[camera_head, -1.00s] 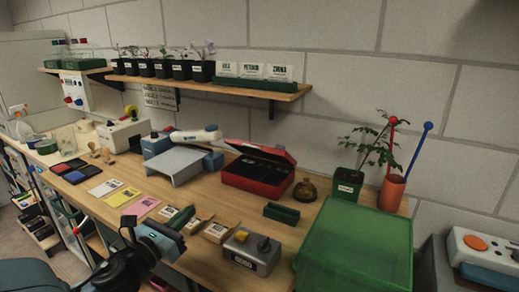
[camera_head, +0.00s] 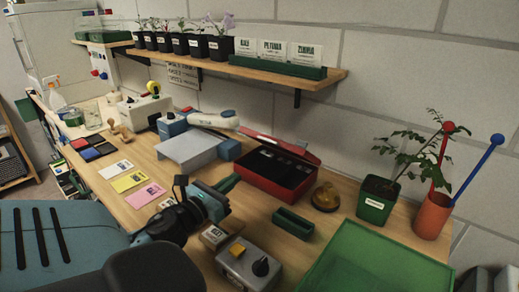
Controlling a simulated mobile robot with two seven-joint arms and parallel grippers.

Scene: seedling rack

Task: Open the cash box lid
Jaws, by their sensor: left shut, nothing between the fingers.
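The red cash box (camera_head: 262,185) stands on the wooden bench right of the middle. Its lid (camera_head: 282,148) is raised and tilted back at the rear, and the dark inside with its compartments shows. My left gripper (camera_head: 219,198) is in front and left of the box, over the bench, with a gap between it and the box. Its fingers are shut and empty. My right gripper is out of view.
A grey control box (camera_head: 250,264) is in front. A potted plant (camera_head: 377,200) and a large green bin (camera_head: 385,262) are on the right.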

